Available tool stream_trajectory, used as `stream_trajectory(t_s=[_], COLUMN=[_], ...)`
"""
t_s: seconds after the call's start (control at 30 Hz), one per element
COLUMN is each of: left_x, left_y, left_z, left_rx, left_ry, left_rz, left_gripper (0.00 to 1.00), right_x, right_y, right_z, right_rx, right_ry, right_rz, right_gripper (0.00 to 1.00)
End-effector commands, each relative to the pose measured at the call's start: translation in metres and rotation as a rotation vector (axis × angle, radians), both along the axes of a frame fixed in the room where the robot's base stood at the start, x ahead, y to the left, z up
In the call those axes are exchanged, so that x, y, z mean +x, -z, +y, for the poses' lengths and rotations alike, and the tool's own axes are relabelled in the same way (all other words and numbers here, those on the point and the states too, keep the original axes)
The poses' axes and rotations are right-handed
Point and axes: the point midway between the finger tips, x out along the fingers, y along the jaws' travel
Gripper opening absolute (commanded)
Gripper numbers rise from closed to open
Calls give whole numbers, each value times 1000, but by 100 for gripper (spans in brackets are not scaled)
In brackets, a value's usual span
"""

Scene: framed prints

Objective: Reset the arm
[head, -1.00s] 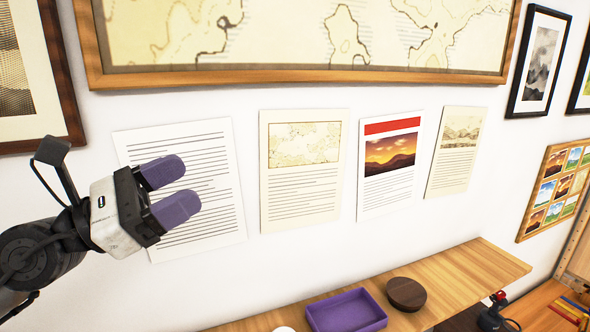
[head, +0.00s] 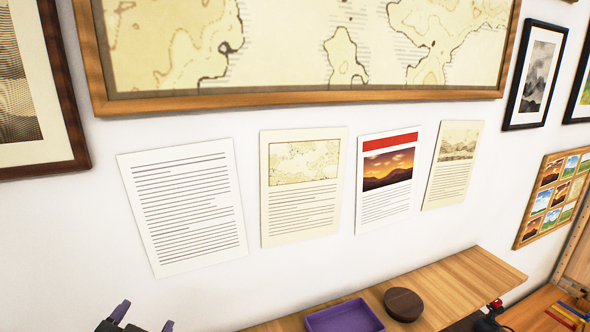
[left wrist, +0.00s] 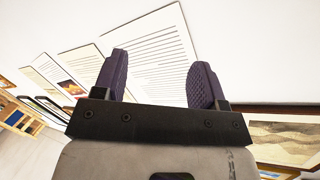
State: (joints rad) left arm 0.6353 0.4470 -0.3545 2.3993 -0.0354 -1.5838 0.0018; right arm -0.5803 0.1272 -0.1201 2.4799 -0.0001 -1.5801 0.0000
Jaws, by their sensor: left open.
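My left gripper (head: 145,318) shows only its purple finger ends at the bottom edge of the head view, at the lower left, below a white text sheet (head: 184,205) on the wall. In the left wrist view its two purple fingers (left wrist: 160,82) are spread apart with nothing between them. The text sheet (left wrist: 150,60) shows beyond and between them, apart from the fingers. The rest of my left arm is out of the head view. My right gripper is not in view.
A wooden shelf (head: 470,268) carries a purple tray (head: 345,318) and a dark round wooden piece (head: 404,304). Other sheets hang beside the text sheet. A large framed map (head: 300,98) hangs above. The wall between shelf and sheets is clear.

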Motion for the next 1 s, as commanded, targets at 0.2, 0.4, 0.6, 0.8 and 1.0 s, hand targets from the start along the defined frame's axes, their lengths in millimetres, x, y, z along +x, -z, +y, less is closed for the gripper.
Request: stream_trajectory(t_s=[0.2,0.4,0.6,0.8,1.0], left_x=[-38,-93,-168,-239,-279], left_y=[99,189,268,314,332], left_z=[-5,-2,-5,-14,-15], left_rx=[-173,-290,-366,-395,-392], left_ry=[19,-44,-113,-150,-171], left_rz=[248,489,746,943,1044], left_gripper=[65,65,65,65,65], right_x=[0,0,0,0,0], right_y=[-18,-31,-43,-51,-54], right_z=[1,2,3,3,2], right_rx=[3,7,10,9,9], right_ry=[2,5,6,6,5], right_rz=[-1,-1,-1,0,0], right_gripper=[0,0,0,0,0])
